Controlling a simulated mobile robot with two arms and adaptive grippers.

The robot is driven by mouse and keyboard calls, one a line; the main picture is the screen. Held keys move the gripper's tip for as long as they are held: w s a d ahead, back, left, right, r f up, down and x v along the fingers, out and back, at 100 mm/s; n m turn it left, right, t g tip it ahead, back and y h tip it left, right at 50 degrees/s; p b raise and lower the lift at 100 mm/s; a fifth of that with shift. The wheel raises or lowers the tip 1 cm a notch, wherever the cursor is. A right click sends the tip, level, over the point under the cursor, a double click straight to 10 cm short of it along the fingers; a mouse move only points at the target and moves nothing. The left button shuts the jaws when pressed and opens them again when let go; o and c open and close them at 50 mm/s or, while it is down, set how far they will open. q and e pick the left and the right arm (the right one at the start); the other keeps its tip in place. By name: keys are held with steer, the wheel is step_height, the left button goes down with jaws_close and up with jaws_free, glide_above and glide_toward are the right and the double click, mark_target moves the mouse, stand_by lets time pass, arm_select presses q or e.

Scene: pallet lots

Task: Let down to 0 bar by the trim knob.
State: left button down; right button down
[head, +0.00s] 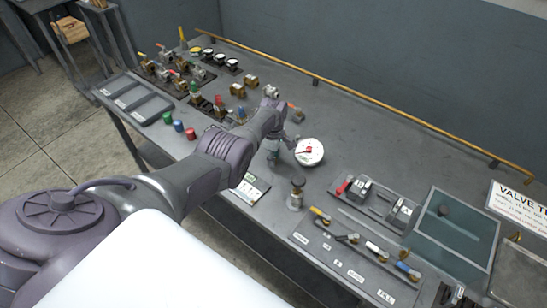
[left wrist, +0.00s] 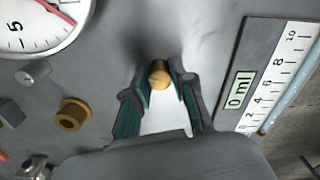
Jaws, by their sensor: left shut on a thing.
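The brass trim knob (left wrist: 158,76) shows in the left wrist view between the fingertips of my left gripper (left wrist: 160,88), which is shut on it. In the head view my left gripper (head: 273,155) reaches down to the bench beside the gauge, and the knob is hidden there. The round white pressure gauge (head: 310,152) has a red needle. Part of the gauge also shows in the left wrist view (left wrist: 35,28), cut off by the frame edge. Its exact reading cannot be told. My right gripper is not in view.
A scale panel (left wrist: 268,72) reading 0 ml lies to the right in the left wrist view. Several valves and fittings (head: 180,75) stand at the bench's far left. A row of colored-handle valves (head: 350,238) and a glass-topped box (head: 450,240) lie at right.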

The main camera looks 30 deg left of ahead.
arm_select(q)
steer(key=shift+a+r+n, duration=0.1)
steer(key=shift+n, duration=0.2)
steer(key=c, duration=1)
jaws_free()
steer(key=shift+o, duration=0.2)
step_height(320, 180, up, 12)
